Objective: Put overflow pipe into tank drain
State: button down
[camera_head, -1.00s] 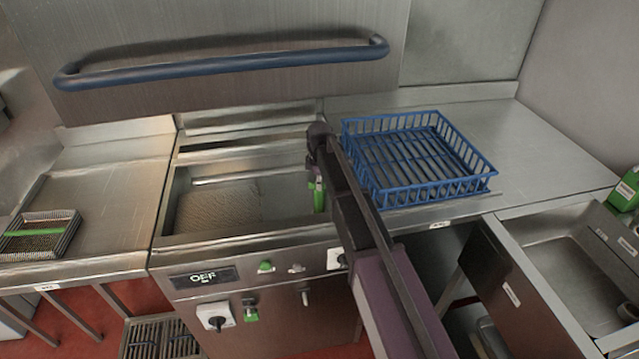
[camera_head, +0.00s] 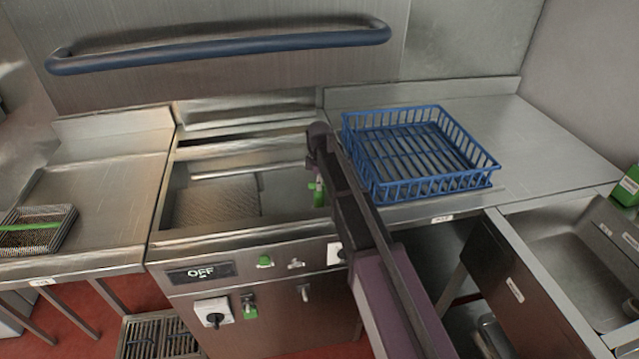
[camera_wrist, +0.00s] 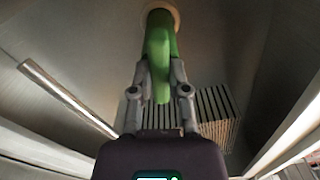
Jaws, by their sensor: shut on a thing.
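The overflow pipe (camera_wrist: 158,40) is green and lies between my gripper's fingers in the wrist view. In the head view, part of the green pipe (camera_head: 319,194) shows inside the tank near its right wall. My gripper (camera_wrist: 160,75) is shut on the pipe; the arm mostly hides it in the head view. The steel tank (camera_head: 180,200) is open at the top. A pale round ring, seemingly the tank drain (camera_wrist: 176,12), shows around the pipe's far end in the wrist view. I cannot tell whether the pipe end is inside it or just above it.
A blue wire basket (camera_head: 430,186) stands on the counter right of the tank. A slatted or ribbed plate (camera_wrist: 214,112) and a metal rod (camera_wrist: 65,98) show in the tank. A tray with a green bar (camera_head: 38,228) sits on the left counter.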

jog(key=shift+f, duration=0.25)
dwell(0.5)
jog(key=c, duration=0.5)
grip_release()
jog(key=shift+c, duration=0.2)
jog(key=o, duration=0.5)
jog(key=shift+r, duration=0.1)
jog(key=shift+r+p, duration=3.35)
jog(key=shift+r, duration=0.1)
jog(key=shift+s+f, duration=0.1)
jog(key=shift+s, duration=0.05)
